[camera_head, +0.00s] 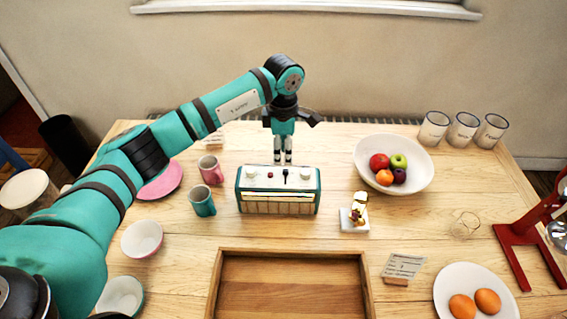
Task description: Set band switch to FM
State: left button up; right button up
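A teal and cream radio (278,204) stands upright on the wooden table. Its top panel has a white knob near each end, a small red button and a dark lever-like switch (285,175) near the middle. Any band lettering is too small to read. My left gripper (283,161) points straight down just behind the radio's top edge, close to the switch. Its two fingers are close together with nothing visible between them. I cannot tell whether the tips touch the radio. My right gripper is not in view.
A wooden tray (291,253) lies in front of the radio. Pink (211,170) and teal (202,201) mugs stand left of it; a small figurine (358,211) on a white base stands right. A fruit bowl (418,182) is farther right. My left arm covers the table's left side.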

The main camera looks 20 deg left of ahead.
aim_at(283, 170)
pick_arm(q)
notch_tip(283, 170, down, 6)
jog(key=shift+f+p, duration=0.2)
jog(key=shift+p, duration=0.35)
jog(key=shift+c, duration=0.2)
grip_shut()
